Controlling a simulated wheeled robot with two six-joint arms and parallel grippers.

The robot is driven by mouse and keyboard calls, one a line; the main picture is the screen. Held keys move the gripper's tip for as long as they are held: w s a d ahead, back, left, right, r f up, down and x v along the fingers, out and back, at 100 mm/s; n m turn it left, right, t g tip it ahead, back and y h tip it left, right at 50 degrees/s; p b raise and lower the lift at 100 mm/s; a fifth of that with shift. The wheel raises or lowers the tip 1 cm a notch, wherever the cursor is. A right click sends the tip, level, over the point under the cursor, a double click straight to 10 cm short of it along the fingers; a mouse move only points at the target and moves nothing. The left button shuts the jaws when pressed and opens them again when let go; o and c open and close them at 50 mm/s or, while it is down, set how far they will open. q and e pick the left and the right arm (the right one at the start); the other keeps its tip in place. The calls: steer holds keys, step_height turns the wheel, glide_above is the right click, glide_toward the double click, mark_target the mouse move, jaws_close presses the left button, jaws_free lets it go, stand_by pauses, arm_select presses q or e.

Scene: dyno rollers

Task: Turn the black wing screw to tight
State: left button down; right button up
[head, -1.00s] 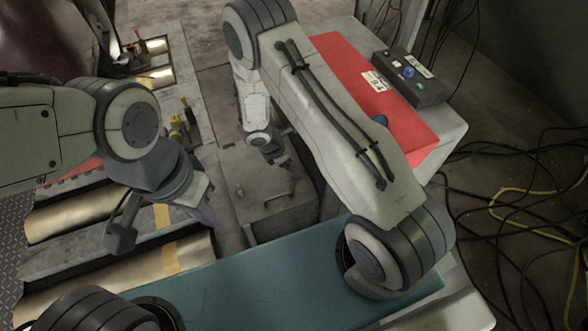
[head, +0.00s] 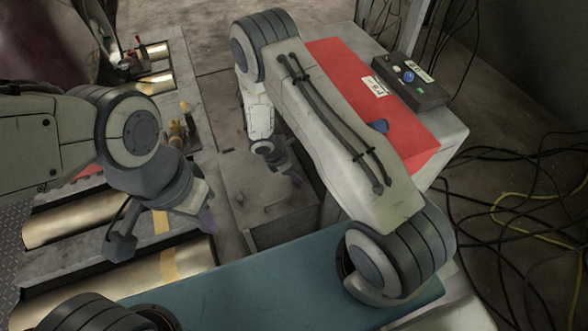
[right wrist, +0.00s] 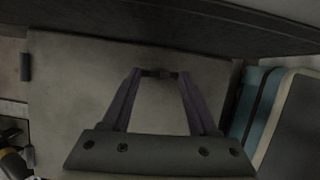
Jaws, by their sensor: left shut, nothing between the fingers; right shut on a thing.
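My right gripper (head: 296,178) reaches down over the grey metal box (head: 262,207) in the middle of the head view. In the right wrist view its two fingers (right wrist: 158,76) close in on a small dark thing (right wrist: 158,72) at their tips, in front of a flat grey-brown plate. I cannot tell for sure whether this is the black wing screw; its shape is too small and dark. My left gripper (head: 208,218) is shut and empty over the rollers at the left, apart from the box.
Shiny metal rollers (head: 85,213) lie at the left. A small yellow fitting (head: 177,130) stands on the frame behind them. A red-topped cabinet (head: 328,58) with a black control box (head: 410,80) stands at the right. Loose black cables (head: 500,190) cover the floor there.

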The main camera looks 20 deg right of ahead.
steer(key=shift+s+d+r+m+p, duration=0.1)
steer(key=shift+s+r+m+p, duration=0.05)
steer(key=shift+s+m+p, duration=0.15)
steer(key=shift+f+g, duration=0.2)
steer(key=shift+g, duration=0.1)
arm_select(q)
steer(key=shift+r, duration=0.65)
arm_select(e)
steer(key=o, duration=1.4)
steer(key=shift+w, duration=0.1)
steer(key=shift+r, duration=0.1)
